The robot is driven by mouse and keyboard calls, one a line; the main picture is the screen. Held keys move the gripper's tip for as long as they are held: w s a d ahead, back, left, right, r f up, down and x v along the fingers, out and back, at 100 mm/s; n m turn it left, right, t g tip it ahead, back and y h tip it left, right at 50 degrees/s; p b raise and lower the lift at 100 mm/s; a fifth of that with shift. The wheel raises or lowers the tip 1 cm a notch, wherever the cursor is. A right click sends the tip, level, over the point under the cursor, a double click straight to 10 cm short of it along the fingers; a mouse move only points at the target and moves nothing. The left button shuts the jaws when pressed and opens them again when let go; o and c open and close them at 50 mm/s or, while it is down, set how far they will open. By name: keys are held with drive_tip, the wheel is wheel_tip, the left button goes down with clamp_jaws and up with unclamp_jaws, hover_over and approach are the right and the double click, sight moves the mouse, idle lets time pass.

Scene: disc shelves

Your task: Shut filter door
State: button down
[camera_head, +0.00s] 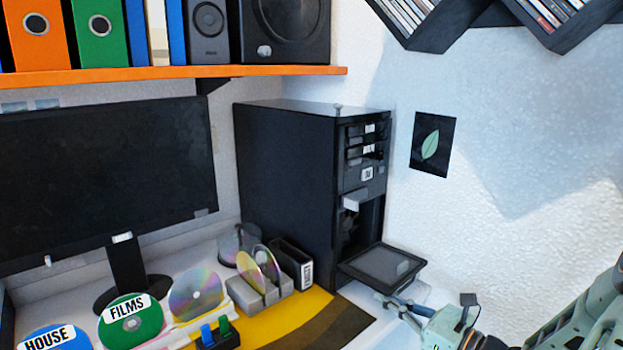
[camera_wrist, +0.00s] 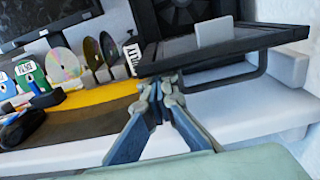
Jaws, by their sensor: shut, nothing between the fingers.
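The filter door (camera_head: 383,266) is a dark framed panel at the bottom front of the black computer tower (camera_head: 285,170). It is hinged down and open, sticking out nearly level, with the tower's dark lower opening showing above it. My gripper (camera_head: 388,299) is shut and empty, just below the door's outer right part. In the wrist view the filter door (camera_wrist: 225,50) spans the upper right, with a dark loop along its lower edge. There my gripper's fingertips (camera_wrist: 165,82) are together just under the door's lower left part; I cannot tell whether they touch it.
A disc rack (camera_head: 262,292) with several discs and a black labelled box (camera_head: 292,262) stand left of the door. A monitor (camera_head: 110,175) is farther left. The white wall (camera_head: 500,200) is right of the tower. A yellow and dark mat (camera_head: 310,320) lies in front.

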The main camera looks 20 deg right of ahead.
sight(386, 281)
drive_tip(key=shift+d+r+p, duration=0.1)
drive_tip(key=shift+r+p, duration=0.5)
drive_tip(key=shift+r, duration=0.3)
drive_tip(key=shift+w+r+p, duration=0.3)
drive_tip(key=shift+r+p, duration=0.6)
drive_tip(key=shift+p, duration=0.15)
drive_tip(key=shift+r, duration=0.1)
drive_tip(key=shift+w+a+r+p, duration=0.3)
drive_tip(key=shift+r+p, duration=0.35)
drive_tip(key=shift+p, duration=0.05)
drive_tip(key=shift+w, duration=0.2)
